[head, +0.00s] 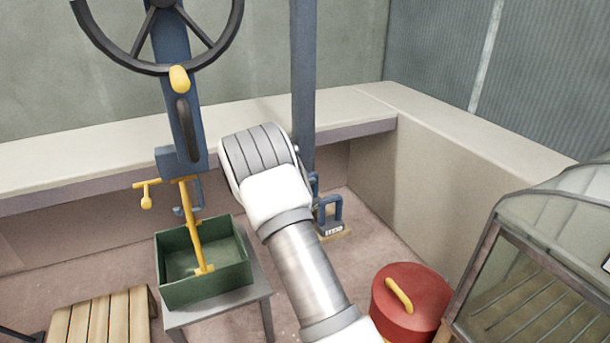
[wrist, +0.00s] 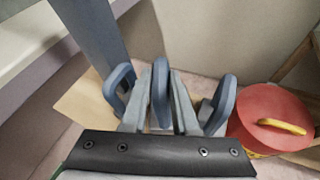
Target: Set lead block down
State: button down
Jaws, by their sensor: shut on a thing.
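In the wrist view my gripper (wrist: 161,76) points down with its two grey fingers shut on the upright blue handle of a lead block (wrist: 160,93). The body of this block is mostly hidden, so I cannot tell whether it touches anything below. A second blue looped handle (wrist: 119,84) stands just left of the fingers, and a third, on a grey-blue block (wrist: 222,103), stands just right. In the head view my arm hides the gripper; a blue-handled block (head: 330,213) with a white label shows beside the arm, on a wooden board (head: 335,236).
A blue post (head: 303,80) rises close behind the blocks. A red round container (head: 411,300) with a yellow handle stands to the right, near a glazed cabinet (head: 540,265). A green bin (head: 205,290) sits on a grey stand at left, beside a slatted wooden bench (head: 100,322).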

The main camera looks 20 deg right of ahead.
jog(key=shift+f+b, duration=0.35)
jog(key=shift+f, duration=1.1)
jog(key=c, duration=1)
grip_release()
jog(key=shift+f, duration=0.25)
jog(key=shift+c, duration=0.2)
jog(key=o, duration=0.4)
jog(key=shift+c, duration=0.2)
